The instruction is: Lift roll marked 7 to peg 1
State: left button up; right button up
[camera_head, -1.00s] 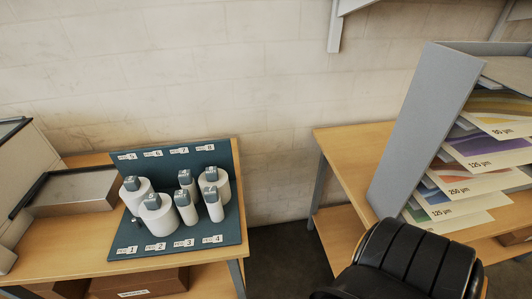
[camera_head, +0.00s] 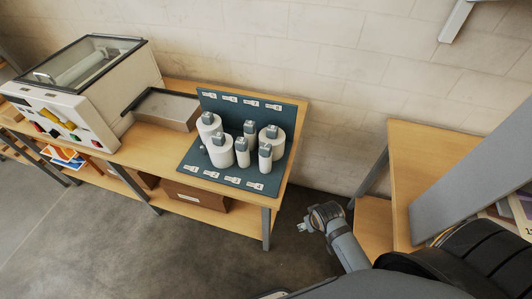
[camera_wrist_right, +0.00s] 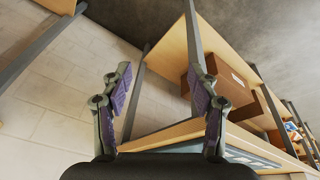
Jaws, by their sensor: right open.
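Several white rolls with grey tops stand upright on a dark teal peg board (camera_head: 215,179) on the wooden bench. Two wide rolls stand at the left, one at the back (camera_head: 209,127) and one in front (camera_head: 220,153). Narrower rolls and another wide roll (camera_head: 271,142) stand to the right. The marks on their tops are too small to read, so I cannot tell which is 7. The front-left peg (camera_head: 203,150), by the first front label, looks bare. My right gripper (camera_head: 303,227) is open and empty, low and right of the bench; its spread fingers show in the right wrist view (camera_wrist_right: 165,95). My left gripper is out of view.
A laminator (camera_head: 90,90) and a grey-topped box (camera_head: 167,108) stand left of the board. Brown boxes (camera_head: 196,195) sit on the lower shelf. Open floor lies in front.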

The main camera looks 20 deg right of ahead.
notch_tip(320, 180, up, 4)
notch_tip(320, 180, up, 21)
jog(key=m+g+y+p, duration=0.1)
jog(key=m+g+p, duration=0.2)
jog(key=m, duration=2.2)
send_over(265, 146)
jog(key=shift+w+a+r, duration=0.1)
jog(key=shift+r, duration=0.05)
jog(key=shift+f+b, duration=0.5)
jog(key=shift+b, duration=0.25)
notch_tip(265, 146, down, 5)
jog(key=b, duration=0.4)
jog(key=shift+b, duration=0.35)
jog(key=shift+s+f+b, duration=0.25)
jog(key=shift+f+b, duration=0.5)
jog(key=shift+f, duration=0.3)
notch_tip(265, 146, down, 2)
jog(key=shift+w+p, duration=0.1)
jog(key=shift+p, duration=0.5)
jog(key=shift+f, duration=0.25)
jog(key=shift+r, duration=0.1)
grip_shut()
